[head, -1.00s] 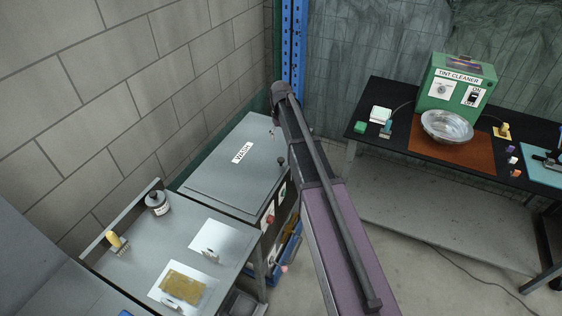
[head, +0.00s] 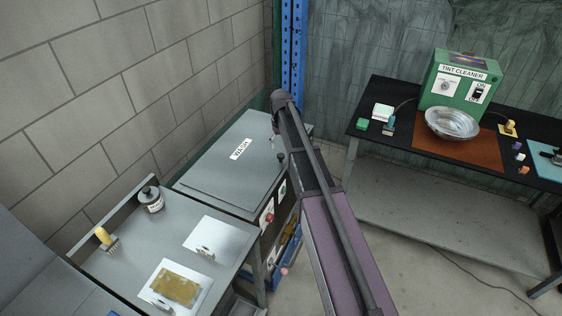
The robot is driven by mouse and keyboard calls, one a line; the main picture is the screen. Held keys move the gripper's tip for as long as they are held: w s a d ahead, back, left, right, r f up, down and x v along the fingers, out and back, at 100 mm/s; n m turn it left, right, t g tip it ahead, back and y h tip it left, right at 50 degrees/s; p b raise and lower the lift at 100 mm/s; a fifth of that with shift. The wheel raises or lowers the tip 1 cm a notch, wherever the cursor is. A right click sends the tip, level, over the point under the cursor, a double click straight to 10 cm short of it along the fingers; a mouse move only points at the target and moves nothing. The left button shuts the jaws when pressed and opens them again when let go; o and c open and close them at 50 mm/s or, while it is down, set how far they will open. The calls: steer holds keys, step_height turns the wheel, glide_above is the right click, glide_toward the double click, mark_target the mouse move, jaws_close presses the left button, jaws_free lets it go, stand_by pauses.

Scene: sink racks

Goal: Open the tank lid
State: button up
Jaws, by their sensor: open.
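The tank (head: 262,205) stands against the block wall, left of my arm in the head view. Its flat grey lid (head: 215,180) bears a white WASH label (head: 241,149) and lies shut on top. A small dark knob (head: 281,158) shows at the lid's right edge, close beside my arm. My arm reaches up from the bottom of the view to the lid's far right corner and covers part of that side. My gripper cannot be made out; it is hidden behind the arm.
A grey bench (head: 180,232) in front of the tank holds a dark bottle (head: 151,200), a yellow-handled brush (head: 104,238) and white plates. A black table (head: 400,147) at right carries a green tint cleaner (head: 447,94) and a metal bowl (head: 452,123). Open floor lies between.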

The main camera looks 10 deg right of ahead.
mark_target(281, 155)
steer(key=shift+f+b, duration=3.2)
steer(key=shift+f, duration=0.3)
steer(key=shift+c, duration=0.3)
jaws_close()
